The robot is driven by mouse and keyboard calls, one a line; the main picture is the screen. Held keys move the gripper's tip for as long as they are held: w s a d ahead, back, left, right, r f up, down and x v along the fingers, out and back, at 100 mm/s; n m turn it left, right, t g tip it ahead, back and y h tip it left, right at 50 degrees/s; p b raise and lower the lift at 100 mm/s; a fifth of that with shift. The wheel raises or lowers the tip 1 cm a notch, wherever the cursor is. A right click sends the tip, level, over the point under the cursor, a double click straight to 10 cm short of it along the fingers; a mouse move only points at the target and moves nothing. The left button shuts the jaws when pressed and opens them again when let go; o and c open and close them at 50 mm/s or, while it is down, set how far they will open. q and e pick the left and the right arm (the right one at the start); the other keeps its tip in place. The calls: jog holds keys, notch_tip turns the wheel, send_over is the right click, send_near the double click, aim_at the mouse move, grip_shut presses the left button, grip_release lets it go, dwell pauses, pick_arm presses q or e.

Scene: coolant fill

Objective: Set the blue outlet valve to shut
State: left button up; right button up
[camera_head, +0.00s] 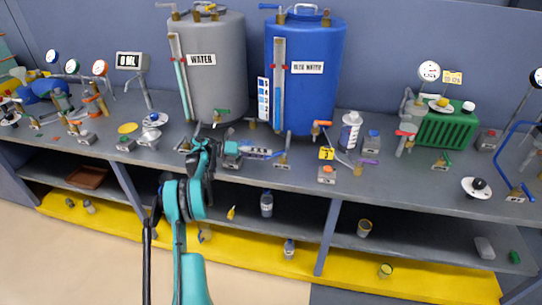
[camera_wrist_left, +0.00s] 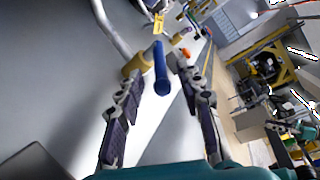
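In the left wrist view a blue valve handle (camera_wrist_left: 161,68) points toward the camera from a brass fitting (camera_wrist_left: 138,60) on a grey pipe. My left gripper (camera_wrist_left: 160,82) is open, with one finger on each side of the handle. Gaps seem to show on both sides; contact cannot be told. In the head view my left gripper (camera_head: 203,150) is at the shelf's front edge, below the grey WATER tank (camera_head: 215,85) and left of the blue tank (camera_head: 312,95). I cannot make out the blue handle by the gripper there. My right gripper is not in view.
A green-handled valve (camera_head: 222,112) and an orange-handled valve (camera_head: 321,124) sit near the tanks. A box with an orange button (camera_head: 326,174) stands to the right. The lower shelf (camera_head: 270,215) holds several small items. Open floor (camera_head: 90,260) lies in front.

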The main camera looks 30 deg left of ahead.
pick_arm(q)
jog(key=v, duration=0.8)
jog(key=shift+a, duration=0.1)
